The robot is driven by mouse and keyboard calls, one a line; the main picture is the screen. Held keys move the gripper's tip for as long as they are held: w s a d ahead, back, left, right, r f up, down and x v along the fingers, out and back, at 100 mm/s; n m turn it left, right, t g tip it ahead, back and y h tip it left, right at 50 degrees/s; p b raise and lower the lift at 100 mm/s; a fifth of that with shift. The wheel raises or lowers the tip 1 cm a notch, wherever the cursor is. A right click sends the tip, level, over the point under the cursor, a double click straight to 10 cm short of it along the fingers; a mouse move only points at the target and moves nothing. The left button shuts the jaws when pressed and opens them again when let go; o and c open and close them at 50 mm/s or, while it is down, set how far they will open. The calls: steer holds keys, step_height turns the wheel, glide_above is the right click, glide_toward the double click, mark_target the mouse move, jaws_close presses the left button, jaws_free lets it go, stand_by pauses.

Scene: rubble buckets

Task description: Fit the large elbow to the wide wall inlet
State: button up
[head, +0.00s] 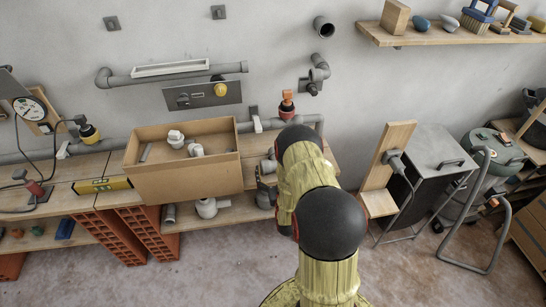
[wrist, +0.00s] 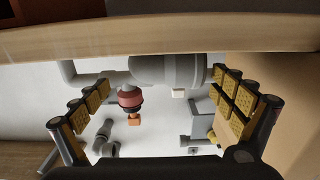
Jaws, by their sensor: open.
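In the wrist view, which looks upside down, my gripper (wrist: 163,86) is open, its padded fingers wide apart. A thick grey pipe piece with a collar (wrist: 165,69) lies between and beyond the fingertips; it looks like the large elbow, but its bend is not clear. I cannot tell whether the fingers touch it. In the head view my arm hides most of the gripper, beside the cardboard box. An open grey pipe stub (head: 323,27) sticks out of the wall high up and may be the wide inlet. A smaller grey elbow (head: 319,69) sits on the wall below it.
The cardboard box (head: 190,178) holds white fittings on the bench (head: 88,168). A red-orange valve (head: 286,105) stands at the back, also in the wrist view (wrist: 130,98). A metal panel (head: 200,95) and pipes line the wall. A grey cabinet (head: 432,165) stands right of my arm.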

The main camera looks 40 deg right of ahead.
mark_target(272, 158)
steer(key=b+x, duration=0.2)
steer(key=x, duration=0.5)
steer(key=shift+w+r, duration=0.2)
steer(key=shift+w, duration=0.05)
steer(key=shift+c, duration=0.2)
steer(key=c, duration=1.1)
steer(key=shift+c, duration=0.8)
